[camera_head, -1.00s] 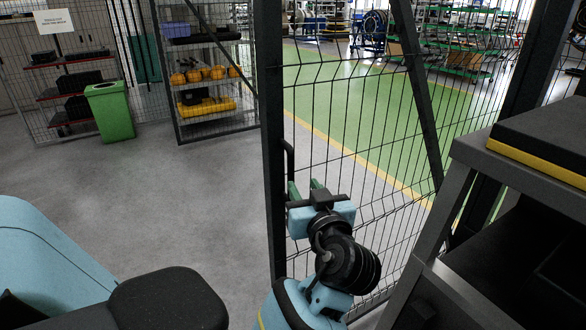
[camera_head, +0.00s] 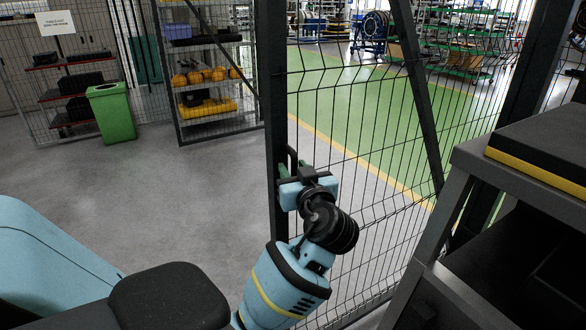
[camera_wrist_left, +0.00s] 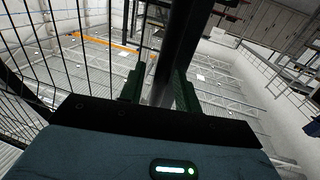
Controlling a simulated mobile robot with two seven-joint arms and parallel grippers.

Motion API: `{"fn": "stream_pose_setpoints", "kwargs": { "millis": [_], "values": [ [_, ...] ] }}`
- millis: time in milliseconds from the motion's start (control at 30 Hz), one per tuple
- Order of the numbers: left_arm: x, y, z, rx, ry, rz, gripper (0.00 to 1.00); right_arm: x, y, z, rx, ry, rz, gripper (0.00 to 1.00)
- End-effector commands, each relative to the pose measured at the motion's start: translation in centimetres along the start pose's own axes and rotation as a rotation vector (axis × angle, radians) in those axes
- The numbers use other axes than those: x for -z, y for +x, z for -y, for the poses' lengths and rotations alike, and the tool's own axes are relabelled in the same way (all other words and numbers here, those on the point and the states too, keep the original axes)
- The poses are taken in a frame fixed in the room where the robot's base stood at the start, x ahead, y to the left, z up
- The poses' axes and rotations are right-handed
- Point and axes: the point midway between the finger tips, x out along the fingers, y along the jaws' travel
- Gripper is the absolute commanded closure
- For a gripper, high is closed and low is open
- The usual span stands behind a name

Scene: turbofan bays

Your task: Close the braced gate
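The braced gate (camera_head: 276,130) is a dark-framed wire-mesh panel with a diagonal brace (camera_head: 420,100). It stands upright across the middle of the head view. A dark upright handle (camera_head: 292,158) is on its left-hand post. My left gripper (camera_head: 290,174) is at the handle, its fingertips partly hidden behind its own body. In the left wrist view, its two green fingers (camera_wrist_left: 158,88) stand apart on either side of a dark upright bar. The gripper looks open around it; contact cannot be made out. My right gripper is not in view.
A grey bench or cart (camera_head: 460,190) with a black-and-yellow top stands close on the right. The grey floor (camera_head: 170,190) left of the gate is clear.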

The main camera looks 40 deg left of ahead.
Motion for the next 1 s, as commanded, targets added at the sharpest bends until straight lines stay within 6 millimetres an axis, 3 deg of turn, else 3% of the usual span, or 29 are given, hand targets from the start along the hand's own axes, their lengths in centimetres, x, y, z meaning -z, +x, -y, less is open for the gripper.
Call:
{"fn": "stream_pose_setpoints", "kwargs": {
  "millis": [267, 533, 1000],
  "values": [
    [-0.04, 0.22, 0.01, 0.000, 0.000, 0.000, 0.67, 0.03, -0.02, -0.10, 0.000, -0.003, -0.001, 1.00],
    [-0.04, 0.20, 0.01, 0.000, 0.000, 0.000, 1.00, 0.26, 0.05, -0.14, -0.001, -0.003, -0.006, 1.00],
    [-0.05, 0.62, 0.18, -0.002, 0.000, 0.000, 1.00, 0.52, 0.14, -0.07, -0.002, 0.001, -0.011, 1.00]
  ]
}}
